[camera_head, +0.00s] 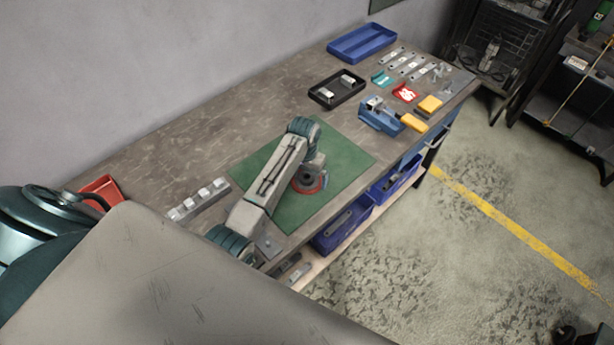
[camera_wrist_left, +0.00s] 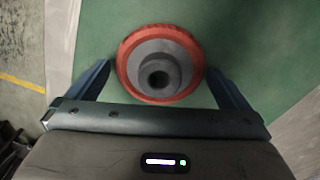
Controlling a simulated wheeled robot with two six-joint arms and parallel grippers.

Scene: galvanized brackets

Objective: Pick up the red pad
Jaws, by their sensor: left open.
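The red pad (camera_wrist_left: 128,75) is a round red disc with a raised grey hub and a dark hole in its middle. It lies on the green mat (camera_wrist_left: 260,40). In the head view the red pad (camera_head: 310,191) shows only partly, beside my left arm. My left gripper (camera_wrist_left: 160,68) is open above the pad, with one blue finger on each side of it. I cannot tell whether the fingers touch its rim. My right gripper is not in view.
A row of metal brackets (camera_head: 198,200) and a red bin (camera_head: 101,188) are near the left end of the bench. A black tray (camera_head: 322,99), a blue vise-like tool (camera_head: 378,120), a blue tray (camera_head: 350,48) and small coloured parts stand farther along. Mat space right of the pad is free.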

